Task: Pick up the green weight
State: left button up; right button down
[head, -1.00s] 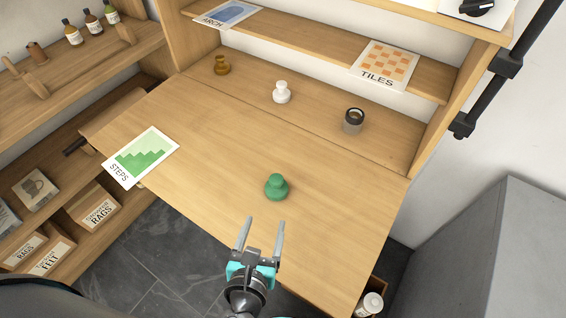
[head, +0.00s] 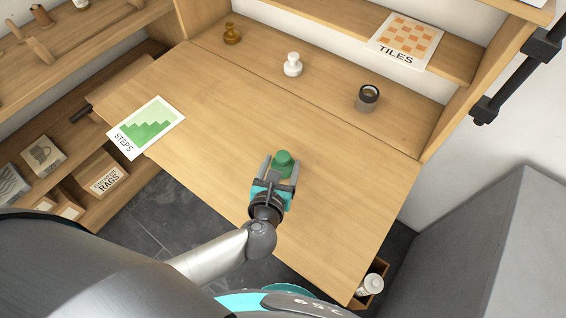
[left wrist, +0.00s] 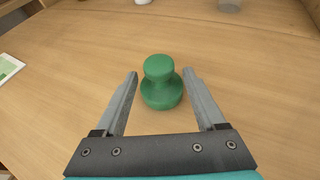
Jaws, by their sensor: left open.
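The green weight (head: 284,161) stands upright on the wooden table, a round base with a knob on top. It also shows in the left wrist view (left wrist: 160,84), just ahead of and between my fingers. My left gripper (head: 281,164) is open, with one finger on each side of the weight. In the left wrist view the gripper (left wrist: 159,82) shows a gap between each finger and the weight. My right gripper is not in view.
The wooden table (head: 340,215) is clear around the weight. A STEPS print (head: 147,127) lies at its left edge. At the back stand a brown weight (head: 232,34), a white weight (head: 293,65) and a dark-topped cup-like object (head: 367,98), below a shelf with a TILES print (head: 404,41).

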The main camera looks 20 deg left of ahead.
aim_at(285, 155)
pick_arm(q)
jog(key=shift+b+x, duration=0.45)
jog(key=shift+x, duration=2.15)
jog(key=shift+s+f, duration=0.15)
grip_shut()
